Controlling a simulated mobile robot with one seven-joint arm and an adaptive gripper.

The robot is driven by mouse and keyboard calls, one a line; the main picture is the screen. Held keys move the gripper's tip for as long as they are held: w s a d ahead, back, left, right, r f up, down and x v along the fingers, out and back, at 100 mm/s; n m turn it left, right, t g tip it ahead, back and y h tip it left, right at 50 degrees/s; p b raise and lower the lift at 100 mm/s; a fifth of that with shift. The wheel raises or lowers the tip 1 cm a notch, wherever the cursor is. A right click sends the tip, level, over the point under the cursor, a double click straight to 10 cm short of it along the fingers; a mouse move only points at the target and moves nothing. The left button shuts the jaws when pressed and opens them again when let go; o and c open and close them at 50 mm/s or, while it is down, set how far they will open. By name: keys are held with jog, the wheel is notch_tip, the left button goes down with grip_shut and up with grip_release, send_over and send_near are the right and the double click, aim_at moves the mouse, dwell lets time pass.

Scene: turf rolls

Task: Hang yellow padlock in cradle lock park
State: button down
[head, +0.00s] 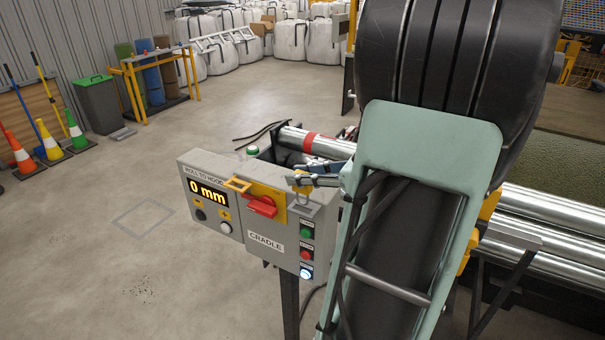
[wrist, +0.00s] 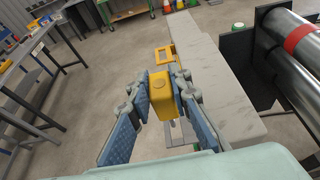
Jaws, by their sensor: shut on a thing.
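My gripper (head: 316,181) is over the top right of the grey control box labelled CRADLE (head: 263,243). It is shut on the yellow padlock (head: 301,184), with a blue-padded finger on each side of its body in the wrist view (wrist: 162,99). A thin grey loop, seemingly the shackle, shows below the padlock in the head view, close to a grey bracket (head: 303,209) on the box. I cannot tell whether they touch. No label marks the lock park. An empty yellow frame (head: 237,185) sits at the box's top left.
A red rotary handle (head: 262,206) on a yellow plate is left of the bracket. Several buttons (head: 306,254) run down the box's right side. Metal rollers (head: 545,210) lie behind and right of my arm.

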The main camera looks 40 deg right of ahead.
aim_at(309, 194)
jog(key=shift+f+b, duration=1.85)
jog(key=shift+f, duration=0.7)
jog(key=c, duration=1.7)
grip_release()
jog(key=v, duration=1.2)
jog(key=shift+w, duration=0.1)
